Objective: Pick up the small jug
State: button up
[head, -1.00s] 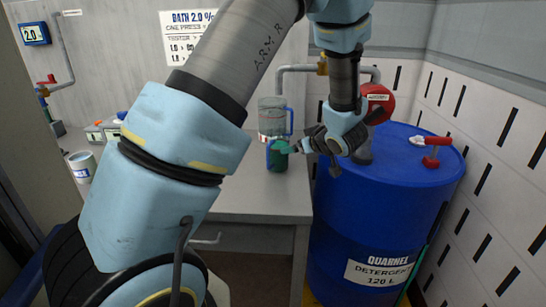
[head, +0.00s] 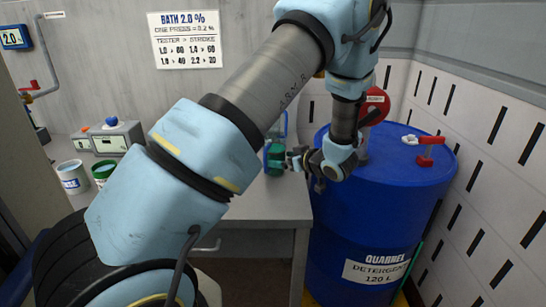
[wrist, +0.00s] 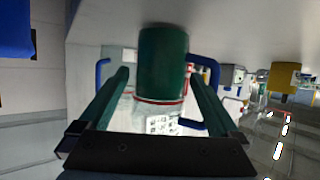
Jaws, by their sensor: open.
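The small jug (head: 275,159) is dark green with a blue handle and stands on the bench, partly hidden by my arm and gripper in the head view. In the wrist view its green body (wrist: 162,62) lies between my two fingers, with its handle to the right. My gripper (head: 287,157) is level with the jug and open. Its two teal fingers (wrist: 160,80) reach along either side of the body; I cannot tell whether they touch it. A larger clear jug (wrist: 157,112) with a red band is beyond it, mostly hidden by my arm in the head view.
A grey device (head: 118,138), a white cup (head: 73,178) and a green cup (head: 103,173) are at the left. The bench front is clear.

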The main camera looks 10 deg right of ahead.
aim_at(275, 157)
jog(key=shift+p+x, duration=0.55)
jog(key=shift+x, duration=1.35)
jog(key=c, duration=1.1)
jog(key=shift+c, duration=1.3)
jog(key=shift+r, duration=0.1)
jog(key=shift+r, duration=0.1)
